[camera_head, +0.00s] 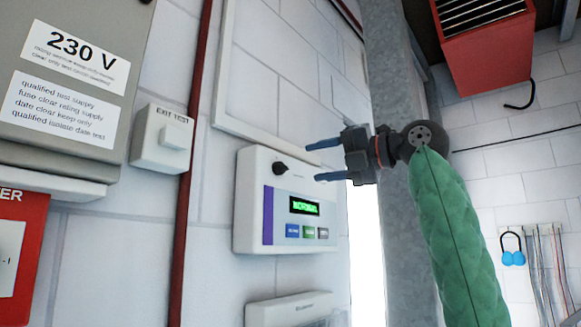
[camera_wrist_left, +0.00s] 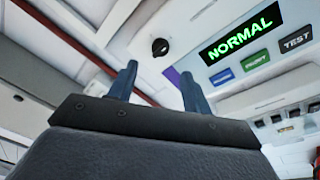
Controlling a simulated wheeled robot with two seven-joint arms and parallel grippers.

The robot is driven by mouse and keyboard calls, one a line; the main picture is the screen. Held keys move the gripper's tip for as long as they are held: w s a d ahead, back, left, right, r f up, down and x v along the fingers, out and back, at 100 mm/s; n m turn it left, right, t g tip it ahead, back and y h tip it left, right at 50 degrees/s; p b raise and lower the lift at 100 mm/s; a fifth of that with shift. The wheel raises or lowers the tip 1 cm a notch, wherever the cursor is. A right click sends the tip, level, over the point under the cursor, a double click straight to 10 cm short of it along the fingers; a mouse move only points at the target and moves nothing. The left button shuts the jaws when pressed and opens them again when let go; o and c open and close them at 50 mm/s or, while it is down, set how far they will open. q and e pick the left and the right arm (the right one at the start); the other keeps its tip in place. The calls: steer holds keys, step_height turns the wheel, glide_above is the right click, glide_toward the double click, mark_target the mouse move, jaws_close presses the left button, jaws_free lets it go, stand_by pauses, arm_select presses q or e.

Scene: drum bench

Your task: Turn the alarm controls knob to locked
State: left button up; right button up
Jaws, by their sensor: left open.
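The alarm controls panel is a white wall box (camera_head: 250,215) with a purple stripe and a green display (camera_head: 304,206) reading NORMAL, clearest in the left wrist view (camera_wrist_left: 242,34). Its black round knob (camera_head: 279,168) sits near the top left of the panel face. In the left wrist view the knob (camera_wrist_left: 160,47) shows just beyond and between the fingertips, with a small light mark on it. My left gripper (camera_head: 313,162) is open, its two blue fingers pointing at the knob, apart from it and with nothing between them. My right gripper is not in view.
Blue, green and dark buttons (camera_head: 308,232) sit below the display. A grey 230 V cabinet (camera_head: 90,20) and an EXIT TEST box (camera_head: 161,139) are on the left. A dark red pipe (camera_head: 187,190) runs beside the panel. Another white box (camera_head: 290,308) is below.

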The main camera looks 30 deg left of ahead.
mark_target(286, 168)
arm_select(q)
steer(key=a+p, duration=0.2)
steer(key=a, duration=0.1)
steer(key=a+p, duration=0.2)
steer(key=a, duration=0.1)
steer(key=shift+s+a+r, duration=0.15)
steer(key=shift+r, duration=0.05)
steer(key=shift+a+f+p, duration=0.2)
steer(key=shift+a+p, duration=0.2)
steer(key=shift+a, duration=0.35)
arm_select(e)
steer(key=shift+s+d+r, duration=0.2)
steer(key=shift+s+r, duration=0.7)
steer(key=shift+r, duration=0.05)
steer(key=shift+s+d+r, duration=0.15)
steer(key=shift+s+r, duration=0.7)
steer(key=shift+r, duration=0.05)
arm_select(q)
steer(key=c, duration=1)
steer(key=shift+o, duration=0.2)
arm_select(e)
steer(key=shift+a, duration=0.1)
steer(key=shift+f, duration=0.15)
